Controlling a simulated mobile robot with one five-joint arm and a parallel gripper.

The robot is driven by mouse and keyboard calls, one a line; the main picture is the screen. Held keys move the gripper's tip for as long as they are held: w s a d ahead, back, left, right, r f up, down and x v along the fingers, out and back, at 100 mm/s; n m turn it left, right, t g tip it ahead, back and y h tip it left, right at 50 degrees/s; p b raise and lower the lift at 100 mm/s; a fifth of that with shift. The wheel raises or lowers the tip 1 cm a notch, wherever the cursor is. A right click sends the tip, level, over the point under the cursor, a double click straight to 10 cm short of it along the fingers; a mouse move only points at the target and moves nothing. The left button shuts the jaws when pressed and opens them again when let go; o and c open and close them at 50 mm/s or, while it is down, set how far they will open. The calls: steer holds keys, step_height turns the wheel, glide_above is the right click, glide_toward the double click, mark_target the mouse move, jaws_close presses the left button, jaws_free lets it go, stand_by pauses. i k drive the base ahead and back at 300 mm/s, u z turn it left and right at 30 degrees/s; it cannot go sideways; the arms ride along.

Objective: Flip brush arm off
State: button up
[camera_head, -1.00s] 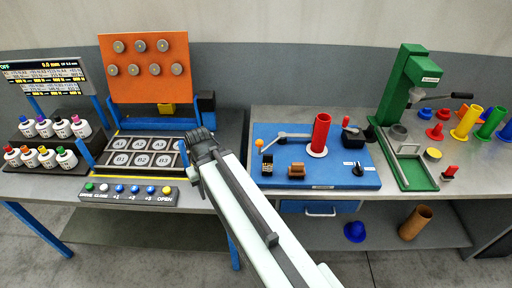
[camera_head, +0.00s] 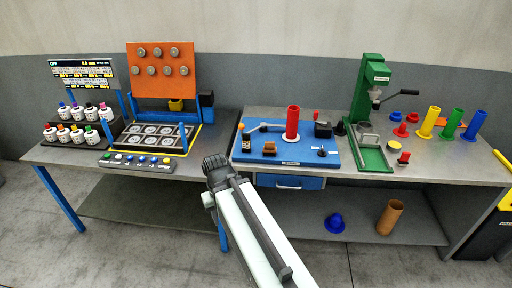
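The brush arm (camera_head: 266,127) looks like a thin grey bar on the blue board (camera_head: 330,158). It lies about level, left of a red bobbin tube (camera_head: 292,122) standing upright on a pale base. A small orange knob (camera_head: 241,127) is at the left end of the board, close to the bar's end.
A brown block (camera_head: 270,148), a black knob (camera_head: 322,152) and a red-topped switch (camera_head: 322,127) are on the board. A green press (camera_head: 371,100) stands to the right. Paint bottles (camera_head: 77,112) and an orange panel (camera_head: 162,70) are left. The floor in front is clear.

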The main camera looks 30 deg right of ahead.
mark_target(241, 126)
steer(key=z, duration=0.05)
steer(key=k, duration=0.25)
steer(key=z, duration=0.45)
steer(key=i, duration=1.5)
steer(key=u, duration=0.05)
